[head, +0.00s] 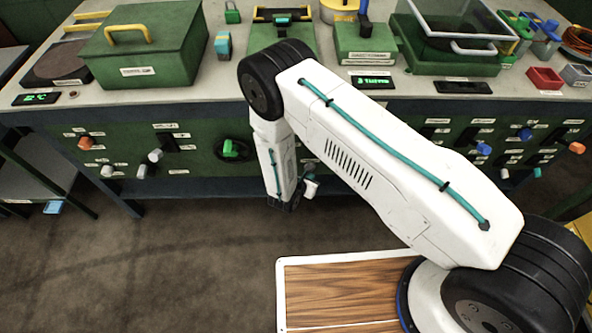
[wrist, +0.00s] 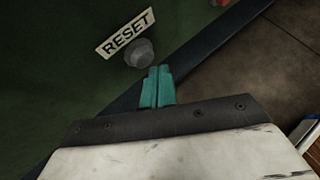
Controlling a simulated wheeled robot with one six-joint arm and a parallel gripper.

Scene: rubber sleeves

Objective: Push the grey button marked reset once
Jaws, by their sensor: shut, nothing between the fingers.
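The grey reset button (wrist: 139,52) shows in the wrist view as a round knob on the dark green panel. A tilted cream label (wrist: 125,33) reading RESET sits just to its upper left. My gripper (wrist: 158,72) is shut and empty, its two teal fingers side by side. In the wrist view the fingertips appear just below and to the right of the button; I cannot tell whether they touch it. In the head view my arm hangs down in front of the panel, and the fingertips and the reset button are hidden or too small to make out.
The green front panel (head: 205,160) carries several other controls, including an orange knob (head: 86,143) and a green one (head: 231,147). A reddish control (wrist: 219,2) shows at the wrist view's top edge. The counter above holds green boxes (head: 150,45). The floor (head: 150,260) in front is clear.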

